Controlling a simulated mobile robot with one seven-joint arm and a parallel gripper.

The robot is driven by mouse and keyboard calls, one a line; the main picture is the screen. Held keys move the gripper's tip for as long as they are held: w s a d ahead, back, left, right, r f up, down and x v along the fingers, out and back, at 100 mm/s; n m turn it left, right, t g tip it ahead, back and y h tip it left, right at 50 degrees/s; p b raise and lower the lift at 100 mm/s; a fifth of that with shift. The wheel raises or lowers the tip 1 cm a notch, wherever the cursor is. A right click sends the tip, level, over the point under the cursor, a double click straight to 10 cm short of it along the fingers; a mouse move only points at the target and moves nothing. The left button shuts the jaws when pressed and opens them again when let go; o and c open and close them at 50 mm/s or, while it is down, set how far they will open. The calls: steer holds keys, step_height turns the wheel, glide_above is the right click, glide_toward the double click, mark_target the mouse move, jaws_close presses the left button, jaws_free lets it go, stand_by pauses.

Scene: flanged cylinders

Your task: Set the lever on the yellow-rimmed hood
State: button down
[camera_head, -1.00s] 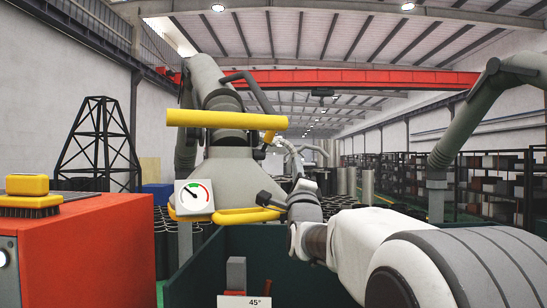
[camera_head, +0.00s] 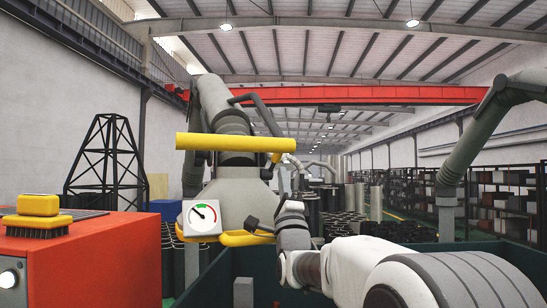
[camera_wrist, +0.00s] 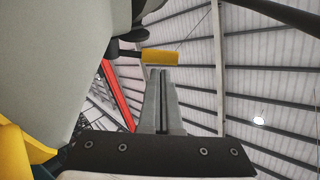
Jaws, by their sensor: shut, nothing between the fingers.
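The grey conical hood (camera_head: 240,188) stands ahead with a yellow rim (camera_head: 246,238), a yellow bar (camera_head: 230,143) across it and a round-dial gauge (camera_head: 202,217) on its front left. In the wrist view the hood's grey wall (camera_wrist: 50,50) fills the left. The lever shows there as a yellow grip (camera_wrist: 160,58) on a dark rod from the hood side. My gripper (camera_wrist: 161,72) points up at this grip, fingers together and empty, its tips just below it in the picture. Contact cannot be told. In the head view the fingers are hard to make out beside the hood.
A red cabinet (camera_head: 85,260) with a yellow-backed brush (camera_head: 38,214) stands at the near left. Dark green panels (camera_head: 220,275) lie below the hood. Stacked dark cylinders (camera_head: 400,230) and racks (camera_head: 500,195) stand behind at the right.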

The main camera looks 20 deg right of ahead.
mark_target(279, 155)
steer(key=shift+p+x, duration=0.9)
steer(key=shift+x, duration=1.75)
steer(key=shift+d+r, duration=0.15)
steer(key=shift+r, duration=0.05)
